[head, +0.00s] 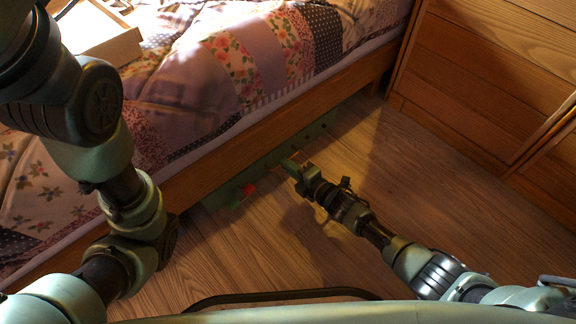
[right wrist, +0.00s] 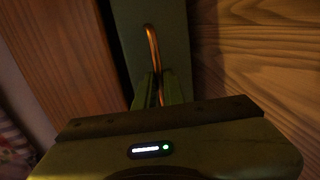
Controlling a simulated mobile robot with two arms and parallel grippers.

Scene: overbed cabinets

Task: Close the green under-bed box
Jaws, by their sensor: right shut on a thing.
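The green under-bed box (head: 222,194) shows as a narrow dark green strip below the bed's wooden side rail. Most of it is hidden under the bed. My right gripper (head: 285,165) is low at the box's front. In the right wrist view, the green box front (right wrist: 165,18) carries a thin copper-coloured bar handle (right wrist: 152,40). My right gripper's fingers (right wrist: 158,90) are shut on the lower part of this handle. My left arm crosses the left of the head view, and its gripper is out of sight.
The bed's wooden rail (head: 225,145) runs diagonally above the box. A small red and green thing (head: 248,188) lies near the box's front. A wooden drawer cabinet (head: 480,80) stands at right. The wooden floor (head: 225,255) in front is clear. A pale box (head: 105,40) lies on the bed.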

